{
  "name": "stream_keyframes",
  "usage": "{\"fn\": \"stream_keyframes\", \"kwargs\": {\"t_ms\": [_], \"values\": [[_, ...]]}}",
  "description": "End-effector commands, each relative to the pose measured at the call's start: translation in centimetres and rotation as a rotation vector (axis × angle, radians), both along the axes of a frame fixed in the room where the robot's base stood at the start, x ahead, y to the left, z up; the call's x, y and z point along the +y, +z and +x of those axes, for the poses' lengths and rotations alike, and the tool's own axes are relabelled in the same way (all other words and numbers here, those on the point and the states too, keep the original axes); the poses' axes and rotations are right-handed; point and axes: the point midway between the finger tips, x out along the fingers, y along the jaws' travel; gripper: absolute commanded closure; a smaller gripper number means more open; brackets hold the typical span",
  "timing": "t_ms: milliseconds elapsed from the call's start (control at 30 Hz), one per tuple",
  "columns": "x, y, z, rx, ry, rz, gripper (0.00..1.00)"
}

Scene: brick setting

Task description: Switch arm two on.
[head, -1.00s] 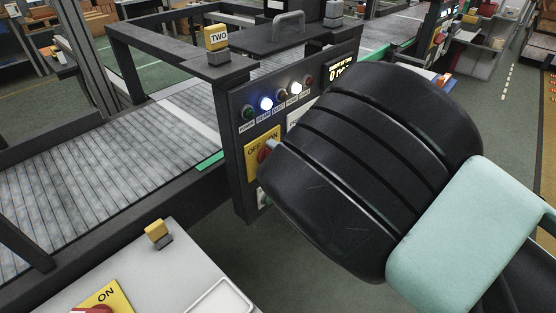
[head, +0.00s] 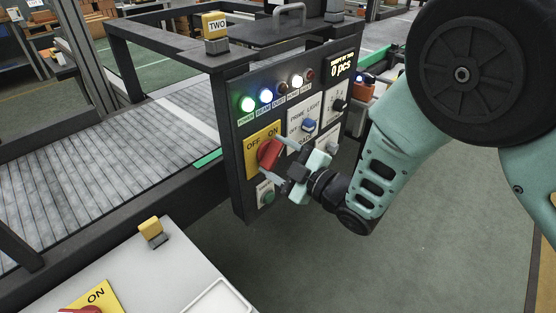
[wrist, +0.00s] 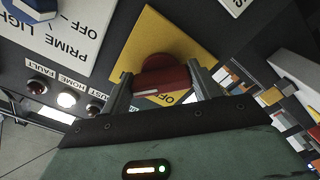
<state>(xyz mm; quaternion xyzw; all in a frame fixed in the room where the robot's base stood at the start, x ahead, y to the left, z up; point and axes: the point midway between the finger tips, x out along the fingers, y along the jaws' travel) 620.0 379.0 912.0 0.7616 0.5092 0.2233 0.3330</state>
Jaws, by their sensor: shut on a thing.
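The panel (head: 240,150) under the yellow TWO sign (head: 217,28) has a red rotary knob (head: 266,156) on a yellow OFF/ON plate (head: 256,141). My gripper (head: 279,157) is shut on the red knob. In the wrist view, the fingers (wrist: 160,92) stand on either side of the red knob (wrist: 165,72), with the yellow plate (wrist: 195,42) behind it. The fingers partly hide the lettering. The POWER lamp (head: 248,104) glows green. The BEAM lamp (head: 266,96) is lit blue and the HOME lamp (head: 297,81) white. The display (head: 341,70) reads 0 pcs.
A blue PRIME LIGHT knob (head: 308,125) is beside the yellow plate, and a green button (head: 268,194) is below it. A conveyor (head: 130,140) runs behind the panel. Another yellow ON plate (head: 101,297) with a red knob is on the near white console. Floor at the right is open.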

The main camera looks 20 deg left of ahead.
Motion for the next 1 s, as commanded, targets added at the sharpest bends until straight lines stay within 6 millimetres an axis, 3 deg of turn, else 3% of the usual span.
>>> {"fn": "stream_keyframes", "kwargs": {"t_ms": [667,700,733,1000], "values": [[-0.08,-0.17,-0.01,0.054,-0.002,0.018,0.61],[-0.08,-0.17,-0.01,0.054,-0.002,0.018,0.27],[-0.07,-0.16,-0.01,0.054,-0.002,0.018,0.19],[-0.04,-0.09,-0.01,0.052,-0.001,0.019,0.16]]}}
